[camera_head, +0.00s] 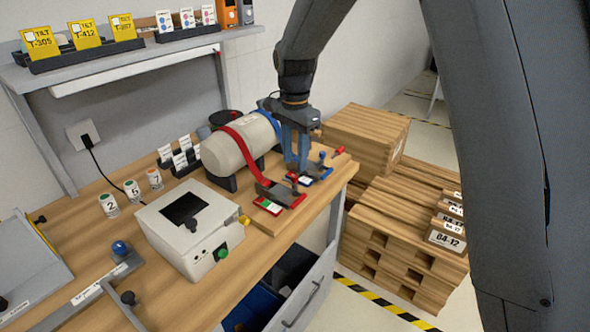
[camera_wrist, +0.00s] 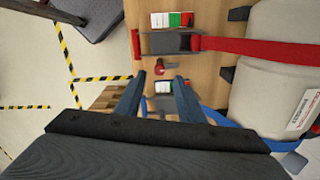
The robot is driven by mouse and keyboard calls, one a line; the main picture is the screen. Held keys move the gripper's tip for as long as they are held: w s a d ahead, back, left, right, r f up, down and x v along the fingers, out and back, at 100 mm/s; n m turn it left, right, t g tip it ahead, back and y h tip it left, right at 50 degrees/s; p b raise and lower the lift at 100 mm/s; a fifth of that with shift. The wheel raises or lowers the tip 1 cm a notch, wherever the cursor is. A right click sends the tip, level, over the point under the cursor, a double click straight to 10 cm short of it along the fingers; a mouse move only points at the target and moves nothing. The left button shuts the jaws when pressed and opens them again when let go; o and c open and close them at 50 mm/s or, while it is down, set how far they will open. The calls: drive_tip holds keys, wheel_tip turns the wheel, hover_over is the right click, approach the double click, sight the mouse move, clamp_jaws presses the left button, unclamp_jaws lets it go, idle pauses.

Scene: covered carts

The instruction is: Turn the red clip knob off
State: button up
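The red strap clip (camera_head: 275,193) sits on the wooden board at the end of the red strap, beside a green-and-white card. It also shows at the top of the wrist view (camera_wrist: 168,42). A small red knob (camera_head: 293,178) sticks out from the clip's side towards the blue clip; the wrist view shows this knob (camera_wrist: 159,68) just ahead of my fingertips. My gripper (camera_head: 296,166) points down between the red clip and the blue clip (camera_head: 320,168). In the wrist view its two fingers (camera_wrist: 157,83) are apart, with nothing held between them. Finger contact with the knob cannot be told.
A grey cylinder (camera_head: 235,147) lies strapped behind the clips. A grey box with a green button (camera_head: 190,228) stands to the left. Another red-tipped lever (camera_head: 338,151) is by the blue clip. Wooden pallets (camera_head: 405,235) stand right of the bench. An open drawer (camera_head: 300,300) is below.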

sight(295, 176)
drive_tip(key=shift+r+b, duration=0.35)
drive_tip(key=shift+r, duration=1.25)
drive_tip(key=s+d+f+n+b, duration=0.1)
drive_tip(key=s+d+f+n, duration=0.3)
drive_tip(key=s+d, duration=0.4)
drive_tip(key=s+d+f+n+t+b, duration=0.1)
drive_tip(key=s+d+f+n, duration=0.3)
drive_tip(key=s+d, duration=0.5)
drive_tip(key=s+n, duration=0.1)
drive_tip(key=s, duration=0.4)
drive_tip(key=shift+s+n, duration=0.4)
